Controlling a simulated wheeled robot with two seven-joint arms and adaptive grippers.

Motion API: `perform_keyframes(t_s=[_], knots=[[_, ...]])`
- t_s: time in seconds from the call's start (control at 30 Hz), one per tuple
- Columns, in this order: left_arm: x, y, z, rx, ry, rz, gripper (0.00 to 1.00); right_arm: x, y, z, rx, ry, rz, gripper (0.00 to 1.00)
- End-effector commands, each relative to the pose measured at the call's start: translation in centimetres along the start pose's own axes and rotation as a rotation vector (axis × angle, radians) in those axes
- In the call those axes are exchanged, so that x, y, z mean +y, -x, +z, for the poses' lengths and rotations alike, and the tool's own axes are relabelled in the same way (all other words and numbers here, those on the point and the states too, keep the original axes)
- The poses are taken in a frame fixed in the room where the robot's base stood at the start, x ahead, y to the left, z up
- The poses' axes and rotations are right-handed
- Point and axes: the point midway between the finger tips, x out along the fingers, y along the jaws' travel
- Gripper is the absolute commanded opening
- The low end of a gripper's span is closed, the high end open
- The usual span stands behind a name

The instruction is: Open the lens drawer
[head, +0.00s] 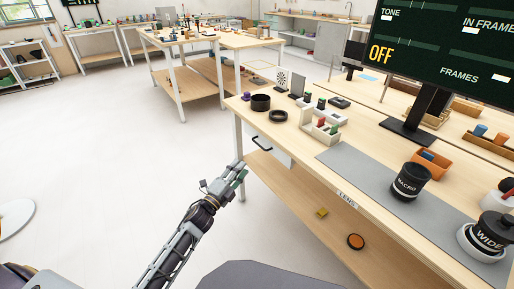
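The workbench (300,140) stands at the right, with a "LENS" label (346,199) on its front edge. A dark bar handle (262,144) shows under the tabletop near the bench's left end, beside a pale panel (278,152). I cannot tell whether this is the lens drawer's handle, and no open drawer shows. My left gripper (241,169) is in front of the bench, a little below and left of the handle, apparently apart from it. Its fingers are too small to read as open or shut, and no held object shows. My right gripper is out of view.
On the benchtop are a grey mat (372,178), a black "MACRO" lens (409,182), a "WIDE" lens (487,232) and a monitor (450,45). The lower shelf (290,205) holds a yellow block (321,212) and an orange-topped disc (356,241).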

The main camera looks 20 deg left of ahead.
Motion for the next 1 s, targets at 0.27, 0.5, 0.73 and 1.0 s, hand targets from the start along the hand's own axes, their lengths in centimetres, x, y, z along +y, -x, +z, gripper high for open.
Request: perform_keyframes(t_s=[0.27, 0.5, 0.73, 1.0], knots=[[-0.1, -1.6, 0.0, 0.001, -0.001, -0.002, 0.3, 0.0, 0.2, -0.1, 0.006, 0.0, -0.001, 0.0], [0.0, -3.5, 0.0, 0.001, -0.001, -0.002, 0.3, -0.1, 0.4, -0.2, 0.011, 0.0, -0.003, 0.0], [-0.1, -5.3, 0.0, 0.0, -0.001, -0.001, 0.3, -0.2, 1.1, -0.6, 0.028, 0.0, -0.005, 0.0], [0.0, -7.3, 0.0, 0.001, -0.001, -0.001, 0.3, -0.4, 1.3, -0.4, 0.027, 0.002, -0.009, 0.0]])
